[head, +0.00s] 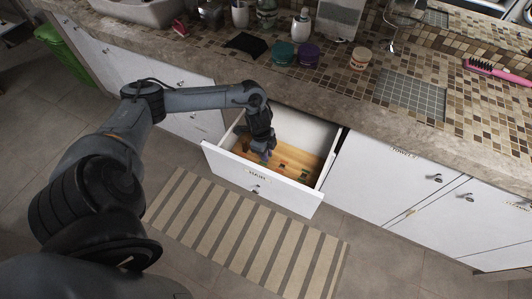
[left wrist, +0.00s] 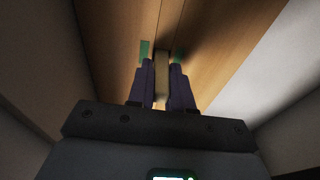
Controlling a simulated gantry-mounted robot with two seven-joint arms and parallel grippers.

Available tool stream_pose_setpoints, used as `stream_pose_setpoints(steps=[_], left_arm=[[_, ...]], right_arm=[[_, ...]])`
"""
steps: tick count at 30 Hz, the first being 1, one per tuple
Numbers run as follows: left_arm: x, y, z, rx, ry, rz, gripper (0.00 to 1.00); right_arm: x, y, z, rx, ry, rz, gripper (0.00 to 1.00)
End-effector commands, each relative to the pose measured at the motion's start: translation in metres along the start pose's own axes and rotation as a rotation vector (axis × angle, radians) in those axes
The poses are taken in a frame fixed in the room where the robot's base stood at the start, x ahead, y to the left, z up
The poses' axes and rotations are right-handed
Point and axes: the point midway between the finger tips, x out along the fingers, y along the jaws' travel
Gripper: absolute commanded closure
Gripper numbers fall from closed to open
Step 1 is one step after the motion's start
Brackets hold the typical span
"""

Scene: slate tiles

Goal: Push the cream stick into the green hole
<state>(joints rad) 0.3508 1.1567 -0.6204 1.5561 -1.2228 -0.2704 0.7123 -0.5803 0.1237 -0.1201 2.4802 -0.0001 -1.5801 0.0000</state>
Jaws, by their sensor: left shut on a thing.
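My left gripper (head: 265,158) reaches down into the open drawer (head: 311,200). In the left wrist view, the left gripper (left wrist: 163,88) is shut on the cream stick (left wrist: 162,75), which stands out between its two dark fingers. Green patches (left wrist: 145,49) show on the wooden surface (left wrist: 112,35) just beyond the fingers, on both sides of the stick. The fingers and the stick hide what lies between them, so I cannot tell whether the stick's tip is in the green hole. In the head view the stick is hidden by the gripper. My right gripper is not in view.
The drawer's pale walls stand close around the gripper. The tiled counter (head: 350,115) above holds several jars, a black cloth (head: 246,44) and a pink brush (head: 497,72). A striped rug (head: 240,232) lies on the floor in front.

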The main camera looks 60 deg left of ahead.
Motion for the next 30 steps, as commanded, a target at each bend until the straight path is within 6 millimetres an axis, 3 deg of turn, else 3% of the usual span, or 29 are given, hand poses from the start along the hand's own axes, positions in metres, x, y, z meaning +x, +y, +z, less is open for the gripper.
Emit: stream_pose_setpoints(steps=[2,3,8,19,23,30], left_arm=[[0.003,0.000,0.000,-0.001,0.000,0.001,1.00],[0.003,0.000,0.000,-0.001,0.000,0.001,0.77],[0.003,0.000,0.000,0.000,0.000,0.001,0.55],[-0.002,0.000,0.000,0.001,0.000,-0.001,0.55],[-0.017,-0.001,0.000,0.000,0.000,-0.002,0.55],[-0.060,-0.001,-0.001,0.001,-0.001,-0.002,0.55]], right_arm=[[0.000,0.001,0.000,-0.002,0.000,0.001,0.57],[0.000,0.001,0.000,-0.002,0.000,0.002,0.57],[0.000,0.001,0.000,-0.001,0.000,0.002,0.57],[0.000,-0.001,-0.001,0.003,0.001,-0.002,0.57],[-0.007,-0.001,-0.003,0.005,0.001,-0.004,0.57],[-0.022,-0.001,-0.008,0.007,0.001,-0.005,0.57]])
